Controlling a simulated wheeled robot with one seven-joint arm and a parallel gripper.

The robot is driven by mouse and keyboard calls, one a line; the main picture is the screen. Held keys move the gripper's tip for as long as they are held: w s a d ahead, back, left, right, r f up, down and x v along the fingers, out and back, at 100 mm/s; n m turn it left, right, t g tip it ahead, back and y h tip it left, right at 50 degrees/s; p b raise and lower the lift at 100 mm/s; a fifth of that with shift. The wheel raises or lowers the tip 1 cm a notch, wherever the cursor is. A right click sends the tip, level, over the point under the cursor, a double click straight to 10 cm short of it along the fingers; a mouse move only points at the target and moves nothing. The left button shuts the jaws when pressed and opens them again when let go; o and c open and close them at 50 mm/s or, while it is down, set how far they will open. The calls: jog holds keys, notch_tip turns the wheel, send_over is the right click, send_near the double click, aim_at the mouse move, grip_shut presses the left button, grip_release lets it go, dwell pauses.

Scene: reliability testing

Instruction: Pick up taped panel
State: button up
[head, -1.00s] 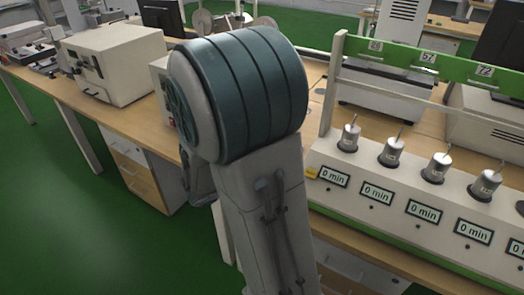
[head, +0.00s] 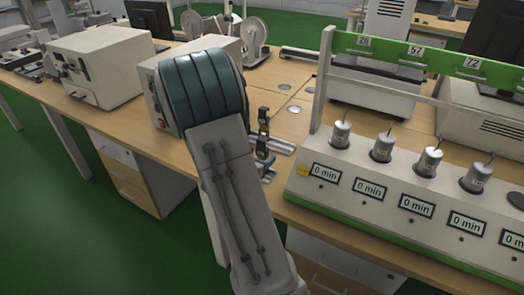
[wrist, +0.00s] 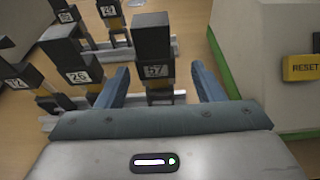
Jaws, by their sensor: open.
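In the wrist view a dark upright piece tagged 57 (wrist: 154,42) stands between the two blue fingers of my gripper (wrist: 160,72). The fingers are open, one on each side, with gaps visible; no grip shows. Similar dark pieces tagged 26 (wrist: 80,75) and 24 (wrist: 110,14) stand to its left, beside silvery metal strips. I cannot tell exactly where tape lies on each. In the head view some of these pieces (head: 262,125) show just right of my arm, which hides the rest and my gripper.
The cream tester with a yellow RESET button (wrist: 301,68) stands close on the right. In the head view it carries several metal cylinders (head: 381,147) and timer displays, with a green numbered rail (head: 430,56) above. A cream box instrument (head: 108,67) stands left on the wooden bench.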

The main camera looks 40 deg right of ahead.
aim_at(266, 151)
jog(key=x, duration=0.5)
jog(key=shift+w, duration=0.15)
jog(key=shift+a, duration=0.1)
jog(key=c, duration=1.1)
notch_tip(266, 151, up, 10)
jog(key=shift+p, duration=0.7)
